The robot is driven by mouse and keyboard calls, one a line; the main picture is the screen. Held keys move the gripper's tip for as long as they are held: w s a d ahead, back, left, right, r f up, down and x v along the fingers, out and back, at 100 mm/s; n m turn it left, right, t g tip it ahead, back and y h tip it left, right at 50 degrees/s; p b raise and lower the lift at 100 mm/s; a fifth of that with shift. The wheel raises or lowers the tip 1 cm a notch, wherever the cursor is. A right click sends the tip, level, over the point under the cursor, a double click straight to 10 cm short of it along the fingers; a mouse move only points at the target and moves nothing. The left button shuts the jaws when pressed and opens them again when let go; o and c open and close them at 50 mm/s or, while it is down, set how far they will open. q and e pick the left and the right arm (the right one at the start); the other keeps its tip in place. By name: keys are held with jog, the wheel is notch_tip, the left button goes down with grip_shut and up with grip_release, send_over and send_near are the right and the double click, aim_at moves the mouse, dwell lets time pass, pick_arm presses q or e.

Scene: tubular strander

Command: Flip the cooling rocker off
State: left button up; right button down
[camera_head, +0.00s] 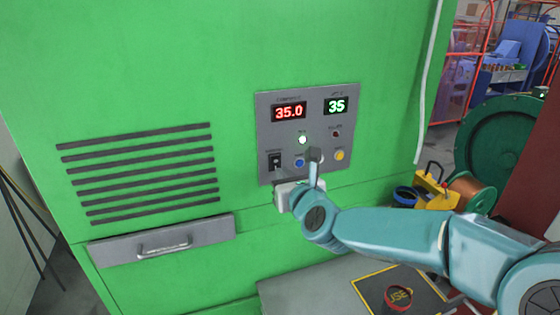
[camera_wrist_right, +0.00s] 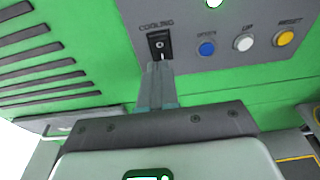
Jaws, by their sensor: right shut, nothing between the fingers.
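The cooling rocker (camera_head: 275,160) is a small black switch at the lower left of the grey control panel (camera_head: 265,125). It also shows in the wrist view (camera_wrist_right: 159,44), under the label COOLING, with a light mark on its face. My right gripper (camera_wrist_right: 160,70) is shut and empty. Its fingertips appear just below the rocker in the wrist view, overlapping its lower edge; I cannot tell whether they touch it. In the head view my right arm comes from the right, with the hand low in front of the panel. My left gripper is not in view.
A blue button (camera_wrist_right: 206,48), a white button (camera_wrist_right: 244,42) and a yellow button (camera_wrist_right: 284,38) sit right of the rocker. The panel has a red display (camera_head: 289,111) and a green display (camera_head: 337,105). A drawer handle (camera_head: 164,248) is at lower left.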

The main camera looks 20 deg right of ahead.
aim_at(275, 161)
jog(key=w, duration=0.1)
jog(key=w+p, duration=0.1)
jog(key=w, duration=0.1)
jog(key=shift+w+a+r, duration=0.1)
jog(key=shift+w+r, duration=0.05)
jog(key=shift+r, duration=0.15)
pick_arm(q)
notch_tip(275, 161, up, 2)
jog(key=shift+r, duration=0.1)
pick_arm(e)
jog(key=shift+w+f+b, duration=0.15)
jog(key=shift+w+b, duration=0.15)
jog(key=shift+b, duration=0.35)
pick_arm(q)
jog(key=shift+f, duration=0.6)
pick_arm(e)
jog(key=shift+r, duration=0.25)
